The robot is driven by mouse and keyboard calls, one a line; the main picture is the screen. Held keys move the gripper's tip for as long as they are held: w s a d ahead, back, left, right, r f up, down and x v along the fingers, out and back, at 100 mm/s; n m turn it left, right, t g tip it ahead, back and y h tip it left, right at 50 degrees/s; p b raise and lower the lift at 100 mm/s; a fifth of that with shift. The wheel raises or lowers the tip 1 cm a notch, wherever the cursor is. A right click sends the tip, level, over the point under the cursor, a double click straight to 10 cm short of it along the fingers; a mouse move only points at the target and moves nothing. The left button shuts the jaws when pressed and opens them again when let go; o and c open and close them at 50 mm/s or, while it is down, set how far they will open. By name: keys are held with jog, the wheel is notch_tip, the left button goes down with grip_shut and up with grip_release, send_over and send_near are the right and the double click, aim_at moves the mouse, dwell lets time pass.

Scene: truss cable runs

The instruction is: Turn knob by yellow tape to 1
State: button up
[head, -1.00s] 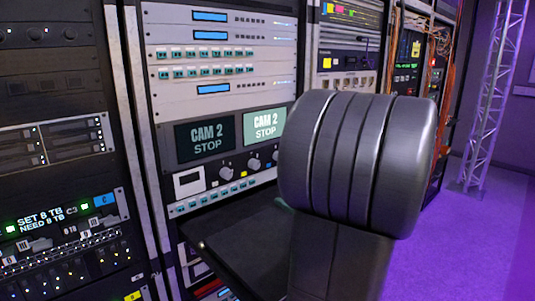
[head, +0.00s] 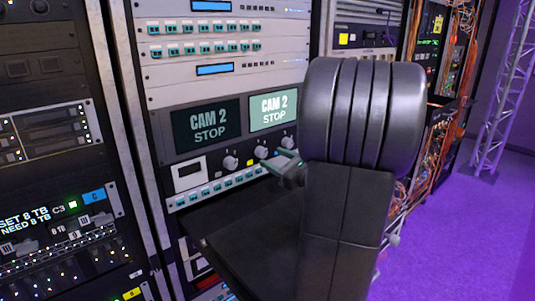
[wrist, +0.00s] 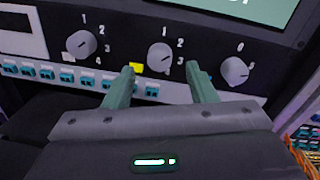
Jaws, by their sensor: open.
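In the wrist view three white knobs sit on a dark panel. A yellow tape patch (wrist: 136,67) is at the lower left of the middle knob (wrist: 160,57), which has 1, 2 and 3 printed around its upper and right side. Its pointer direction is too small to tell. My gripper (wrist: 160,70) is open, its teal fingers apart on either side below the middle knob. I cannot tell whether they touch it. In the head view the middle knob (head: 261,152) and yellow tape (head: 250,162) show left of my gripper (head: 280,159).
The left knob (wrist: 82,43) and right knob (wrist: 234,71) flank the middle one. A row of teal buttons (wrist: 68,76) runs below. Two CAM 2 STOP screens (head: 207,125) are above. A black shelf (head: 225,225) juts out under the panel. Orange cables (head: 440,140) hang at right.

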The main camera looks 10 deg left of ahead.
aim_at(264, 154)
jog(key=shift+x, duration=1.85)
jog(key=c, duration=1)
jog(key=shift+o, duration=0.2)
jog(key=shift+f, duration=0.1)
jog(key=n+b, duration=0.1)
jog(key=b, duration=0.1)
jog(key=n+b, duration=0.2)
jog(key=b, duration=0.1)
jog(key=shift+f+n, duration=0.2)
jog(key=shift+n, duration=0.1)
jog(key=n+b, duration=0.4)
jog(key=b, duration=0.1)
jog(key=shift+a+r, duration=0.1)
jog(key=shift+r+n+h+b, duration=0.15)
jog(key=shift+n+h+b, duration=0.25)
jog(key=shift+n+b, duration=0.8)
